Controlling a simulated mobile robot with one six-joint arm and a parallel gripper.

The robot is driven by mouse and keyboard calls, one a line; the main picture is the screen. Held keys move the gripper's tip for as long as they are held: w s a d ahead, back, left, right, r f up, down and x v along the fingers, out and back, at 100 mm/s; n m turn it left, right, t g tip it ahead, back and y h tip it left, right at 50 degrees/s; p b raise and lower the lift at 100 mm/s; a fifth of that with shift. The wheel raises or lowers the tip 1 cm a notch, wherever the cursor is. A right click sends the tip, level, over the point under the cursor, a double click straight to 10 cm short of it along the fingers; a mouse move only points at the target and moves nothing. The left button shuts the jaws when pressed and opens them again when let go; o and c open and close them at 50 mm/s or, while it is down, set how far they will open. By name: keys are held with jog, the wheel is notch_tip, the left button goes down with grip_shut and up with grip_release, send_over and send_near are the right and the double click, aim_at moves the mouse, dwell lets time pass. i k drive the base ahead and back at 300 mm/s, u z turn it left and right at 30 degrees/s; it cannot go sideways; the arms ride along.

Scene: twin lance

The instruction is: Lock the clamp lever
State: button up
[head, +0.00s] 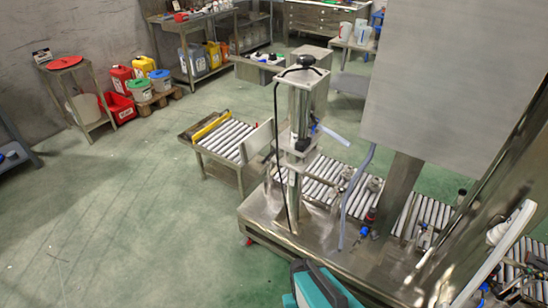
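A steel machine (300,230) with a vertical column stands right of the middle in the head view. Another blue fitting (364,231) sits low on the machine's deck. A teal and dark piece at the bottom edge appears to be mine. My gripper is not visible.
A large grey panel (455,75) blocks the right. Coloured canisters (122,78) and a side table (75,90) stand at the back left. The green floor (130,210) at left is clear.

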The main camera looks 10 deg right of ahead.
aim_at(273, 152)
jog(key=u, duration=0.2)
jog(key=i, duration=0.9)
jog(key=u, duration=1.2)
jog(key=k, duration=0.65)
jog(key=u, duration=0.15)
